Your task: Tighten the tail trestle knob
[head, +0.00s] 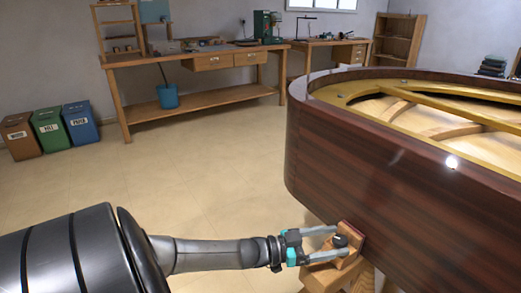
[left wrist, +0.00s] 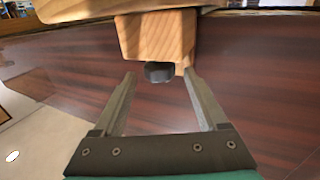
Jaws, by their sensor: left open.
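The tail trestle knob is a small dark knob (head: 341,240) on the wooden block of the trestle (head: 326,277), beside the piano's lower edge. In the left wrist view the black knob (left wrist: 158,74) sticks out of a light wood block (left wrist: 152,38). My left gripper (head: 338,243) is open, its two fingers pointing at the block. In the left wrist view the fingertips (left wrist: 159,78) stand on either side of the knob, with a gap visible on both sides. My right gripper is in neither view.
The dark brown piano body (head: 390,165) fills the right side, right beyond the trestle. A workbench (head: 200,62) stands at the back wall. Brown, green and blue bins (head: 48,130) stand far left. The tiled floor (head: 200,170) between is clear.

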